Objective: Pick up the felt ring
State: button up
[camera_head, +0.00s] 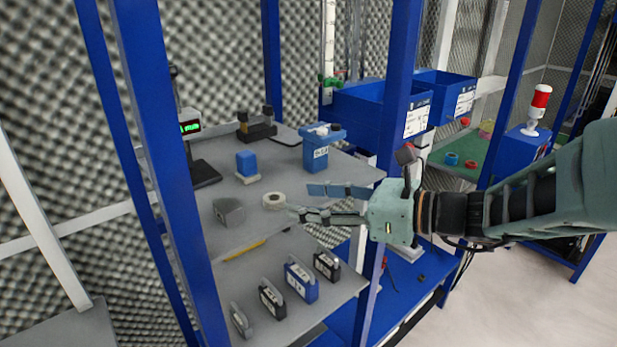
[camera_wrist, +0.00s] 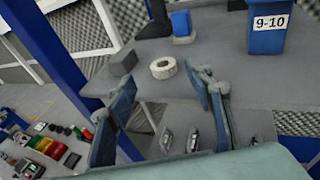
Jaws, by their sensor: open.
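The felt ring (camera_head: 273,200) is a small off-white ring lying flat on the grey upper shelf (camera_head: 240,237), near its front edge. In the wrist view the ring (camera_wrist: 163,68) lies beyond the fingertips, roughly between their directions. My gripper (camera_head: 300,200) reaches in from the right with its two fingers spread and nothing between them. Its fingertips are just right of the ring in the head view. In the wrist view the open fingers (camera_wrist: 160,90) stand to either side, apart from the ring.
A grey block (camera_head: 229,211) sits left of the ring, a blue block (camera_head: 246,164) behind it. Blue posts (camera_head: 165,170) flank the shelf. A lower shelf holds several labelled items (camera_head: 301,280).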

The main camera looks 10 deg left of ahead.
aim_at(270, 197)
jog(key=shift+f+x, duration=0.15)
jog(key=shift+x, duration=1.35)
jog(key=shift+f+x, duration=0.1)
jog(key=shift+x, duration=1.4)
jog(key=shift+w+d, duration=0.15)
jog(key=shift+w, duration=0.05)
jog(key=shift+c, duration=0.5)
jog(key=c, duration=0.8)
